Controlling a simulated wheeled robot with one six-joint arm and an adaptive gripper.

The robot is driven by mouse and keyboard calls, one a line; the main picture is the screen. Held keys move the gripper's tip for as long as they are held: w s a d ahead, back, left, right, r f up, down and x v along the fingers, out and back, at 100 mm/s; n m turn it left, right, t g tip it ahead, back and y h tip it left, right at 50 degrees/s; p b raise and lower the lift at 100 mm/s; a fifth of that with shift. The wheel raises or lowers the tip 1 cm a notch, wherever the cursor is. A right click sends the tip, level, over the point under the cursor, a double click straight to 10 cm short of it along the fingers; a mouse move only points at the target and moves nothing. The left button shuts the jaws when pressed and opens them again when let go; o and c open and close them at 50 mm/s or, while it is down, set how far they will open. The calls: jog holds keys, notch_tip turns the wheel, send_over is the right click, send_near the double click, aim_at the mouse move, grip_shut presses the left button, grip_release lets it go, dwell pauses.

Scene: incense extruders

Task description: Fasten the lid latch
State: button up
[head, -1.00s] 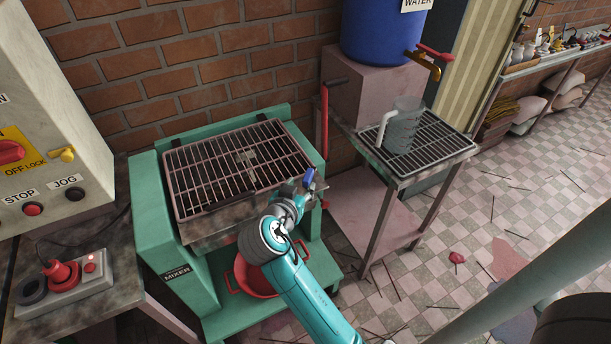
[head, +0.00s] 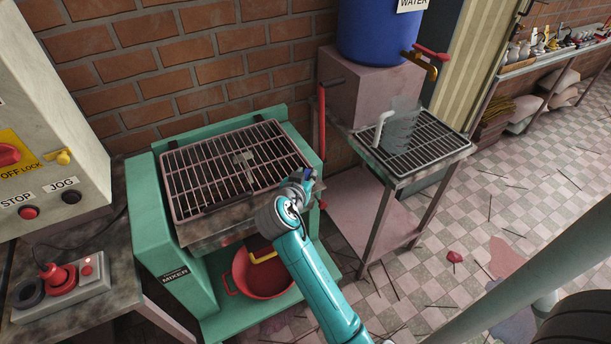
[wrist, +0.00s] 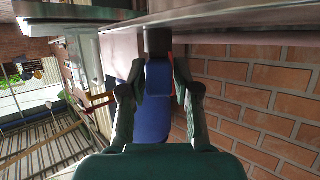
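The lid, a barred metal grate (head: 225,165), lies down over the top of the green mixer (head: 190,270). A small blue block on a dark stem, seemingly the latch grip (wrist: 159,76), shows in the wrist view below a metal edge. My gripper (head: 310,181) is at the mixer's front right corner. In the wrist view my gripper (wrist: 159,72) has one finger on each side of the blue block, with what look like narrow gaps, so it appears open around it. In the head view my gripper mostly hides the latch.
A red basin (head: 262,275) sits under the mixer. To the right, a rack table (head: 440,150) holds a clear jug (head: 398,128), beside a blue water drum (head: 375,35). A red lever (head: 322,130) stands between. A control box (head: 45,110) is at left.

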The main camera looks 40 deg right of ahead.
grip_shut()
jog(key=n+t+y, duration=0.3)
jog(key=n+t, duration=0.1)
jog(key=shift+s+d, duration=0.1)
jog(key=shift+n+t+y, duration=1.1)
jog(key=shift+n+y, duration=1.2)
jog(key=shift+y, duration=0.1)
jog(key=o, duration=0.5)
grip_release()
jog(key=shift+o, duration=0.2)
